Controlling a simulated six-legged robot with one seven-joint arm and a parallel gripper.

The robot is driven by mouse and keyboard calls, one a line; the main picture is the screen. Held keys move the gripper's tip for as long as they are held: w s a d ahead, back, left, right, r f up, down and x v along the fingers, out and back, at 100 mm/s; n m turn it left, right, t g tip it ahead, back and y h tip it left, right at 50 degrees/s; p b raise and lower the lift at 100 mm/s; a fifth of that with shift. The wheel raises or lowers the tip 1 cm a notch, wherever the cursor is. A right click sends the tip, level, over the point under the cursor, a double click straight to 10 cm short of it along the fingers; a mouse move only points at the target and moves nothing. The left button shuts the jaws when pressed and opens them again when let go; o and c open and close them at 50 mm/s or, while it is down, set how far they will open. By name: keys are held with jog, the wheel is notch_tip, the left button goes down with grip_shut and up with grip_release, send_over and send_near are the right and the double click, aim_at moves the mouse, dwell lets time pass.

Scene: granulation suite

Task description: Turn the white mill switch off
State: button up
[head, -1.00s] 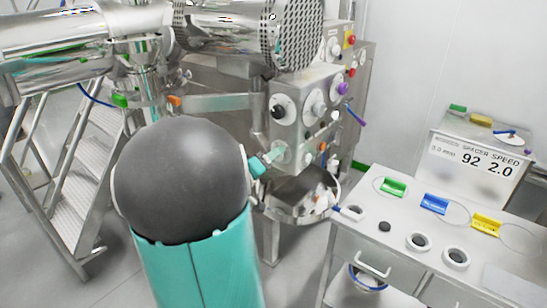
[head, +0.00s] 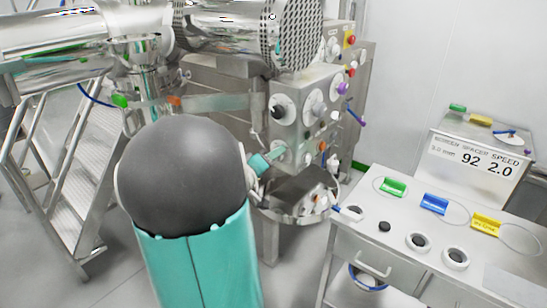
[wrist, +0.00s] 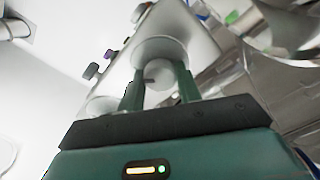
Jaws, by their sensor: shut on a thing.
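In the wrist view, a round white switch knob (wrist: 158,73) on a pale round plate stands between the two dark green fingers of my gripper (wrist: 159,78). The fingers are shut on the knob from both sides. In the head view, my gripper (head: 277,153) reaches the lower left of the steel control panel (head: 297,132). The fingers and my arm hide most of the knob there, so its pointer position cannot be read.
Above on the panel are a black knob (head: 278,112) and a large white knob (head: 317,103). A steel bowl (head: 297,198) sits just below my gripper. A white bench (head: 400,215) with coloured tags and rings stands at the right. Steps (head: 85,180) stand at the left.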

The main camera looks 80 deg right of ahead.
jog(key=n, duration=1.7)
jog(key=shift+f, duration=0.1)
jog(key=shift+n, duration=0.4)
jog(key=o, duration=1)
jog(key=shift+a, duration=0.1)
jog(key=v, duration=1.3)
jog(key=shift+w+a, duration=0.15)
jog(key=shift+a, duration=0.15)
